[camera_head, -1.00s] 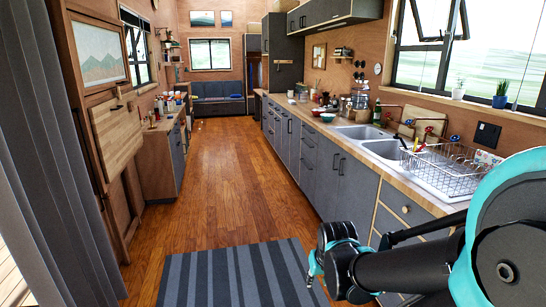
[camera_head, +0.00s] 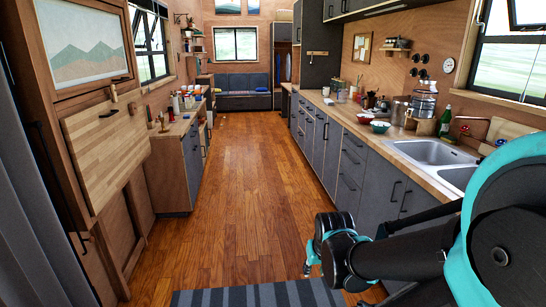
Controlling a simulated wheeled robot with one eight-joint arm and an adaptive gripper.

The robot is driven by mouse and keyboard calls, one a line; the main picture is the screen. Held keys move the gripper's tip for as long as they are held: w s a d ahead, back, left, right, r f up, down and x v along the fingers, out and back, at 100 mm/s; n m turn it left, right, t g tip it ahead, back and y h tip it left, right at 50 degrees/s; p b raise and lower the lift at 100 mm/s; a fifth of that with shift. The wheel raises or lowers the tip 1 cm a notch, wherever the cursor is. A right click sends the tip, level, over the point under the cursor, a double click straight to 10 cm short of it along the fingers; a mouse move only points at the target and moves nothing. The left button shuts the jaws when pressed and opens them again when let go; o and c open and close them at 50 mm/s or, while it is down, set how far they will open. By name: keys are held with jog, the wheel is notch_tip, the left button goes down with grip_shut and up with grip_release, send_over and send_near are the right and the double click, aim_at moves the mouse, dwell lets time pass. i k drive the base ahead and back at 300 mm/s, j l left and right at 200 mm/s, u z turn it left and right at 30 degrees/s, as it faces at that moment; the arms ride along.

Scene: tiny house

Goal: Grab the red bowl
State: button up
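A small red bowl (camera_head: 364,118) sits on the right-hand kitchen counter, well ahead of me. My gripper (camera_head: 310,266) hangs low over the floor at the lower middle, far from the bowl and apart from the counter. Its fingers are small and partly hidden by the wrist, so I cannot tell whether it is open or shut.
The wooden counter (camera_head: 415,160) with sink (camera_head: 432,152) runs along the right. A green bottle (camera_head: 445,122) and glass dispenser (camera_head: 422,106) stand near the bowls. A lower cabinet (camera_head: 172,172) lines the left. The wooden floor (camera_head: 230,200) between is clear, with a striped rug (camera_head: 260,295) close by.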

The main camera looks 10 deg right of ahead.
aim_at(365, 120)
jog(key=i+z, duration=0.1)
jog(key=i, duration=0.85)
jog(key=i+j+z, duration=0.1)
jog(key=i, duration=0.8)
jog(key=j, duration=0.1)
